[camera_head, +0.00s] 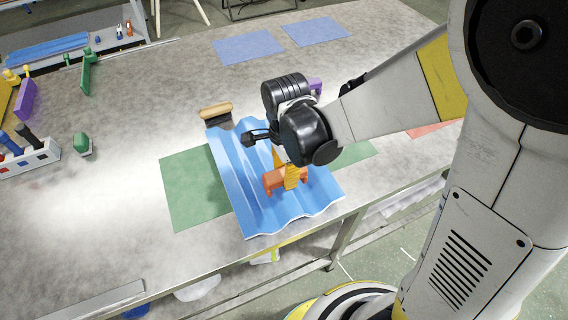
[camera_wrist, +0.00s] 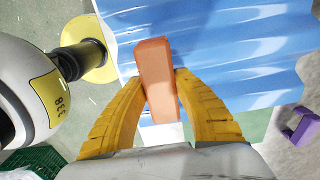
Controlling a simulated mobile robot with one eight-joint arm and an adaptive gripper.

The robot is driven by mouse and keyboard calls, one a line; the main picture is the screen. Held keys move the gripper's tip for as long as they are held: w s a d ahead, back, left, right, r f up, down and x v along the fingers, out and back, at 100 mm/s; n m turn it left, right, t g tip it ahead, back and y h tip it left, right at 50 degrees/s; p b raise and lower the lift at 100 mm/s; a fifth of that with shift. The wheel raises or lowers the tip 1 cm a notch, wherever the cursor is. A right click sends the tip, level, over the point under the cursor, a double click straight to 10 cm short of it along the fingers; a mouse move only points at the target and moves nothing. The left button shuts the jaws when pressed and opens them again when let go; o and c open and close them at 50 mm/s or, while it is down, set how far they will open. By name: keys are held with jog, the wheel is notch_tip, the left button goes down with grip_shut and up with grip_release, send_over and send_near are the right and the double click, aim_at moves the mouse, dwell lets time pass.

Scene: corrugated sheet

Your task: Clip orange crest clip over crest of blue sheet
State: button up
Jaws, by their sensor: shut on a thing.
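The blue corrugated sheet (camera_head: 233,168) lies on the table over a green mat, its ridges running from the back toward the front edge. It also fills the upper part of the wrist view (camera_wrist: 235,45). The orange crest clip (camera_head: 271,181) is at my gripper (camera_head: 290,178), above the front half of the sheet. In the wrist view the orange clip (camera_wrist: 157,75) is between the yellow fingertips of my gripper (camera_wrist: 162,82), which is shut on it. The clip's underside is hidden, so I cannot tell whether it touches a crest.
A brush with a wooden handle (camera_head: 216,110) is at the sheet's back end. The green mat (camera_head: 185,185) shows beside it. Blue mats (camera_head: 248,47) lie farther back. A white tool holder (camera_head: 30,158) and a green object (camera_head: 82,143) stand left. The table's front edge is close to the sheet.

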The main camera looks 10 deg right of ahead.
aim_at(285, 191)
jog(key=shift+f+b, duration=2.45)
jog(key=shift+f, duration=0.7)
jog(key=shift+f, duration=0.15)
jog(key=o, duration=1.2)
notch_tip(285, 191, up, 12)
jog(key=shift+f, duration=0.1)
jog(key=shift+s+d+r+n, duration=0.1)
jog(key=shift+d+r+n, duration=0.2)
jog(key=shift+d, duration=0.05)
jog(key=s+d+r+n+t, duration=0.1)
jog(key=s+d+n+t, duration=0.1)
jog(key=d+n, duration=0.1)
jog(key=s+d+r+n+t, duration=0.1)
jog(key=s+d+n+t, duration=0.1)
jog(key=d+n, duration=0.2)
jog(key=s+d+r+n+t, duration=0.2)
jog(key=d+n+t, duration=0.1)
jog(key=n, duration=0.4)
jog(key=shift+d, duration=0.75)
